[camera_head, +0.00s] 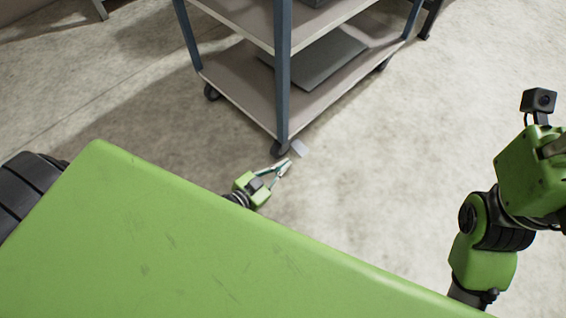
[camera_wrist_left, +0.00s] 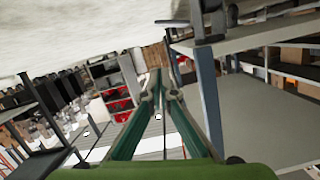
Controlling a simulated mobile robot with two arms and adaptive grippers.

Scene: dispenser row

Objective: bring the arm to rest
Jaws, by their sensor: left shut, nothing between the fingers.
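My left gripper (camera_head: 284,168) shows in the head view just past the edge of my green body, low over the floor and close to a cart's near corner. Its fingers are together and hold nothing. In the left wrist view the two teal fingers (camera_wrist_left: 156,82) converge at their tips with nothing between them. My right arm (camera_head: 500,215) is bent at the right of the head view; its gripper is out of the picture.
A cart (camera_head: 240,90) with grey shelves, blue posts and casters stands just beyond my left gripper. Concrete floor (camera_head: 400,150) lies clear between the cart and my right arm.

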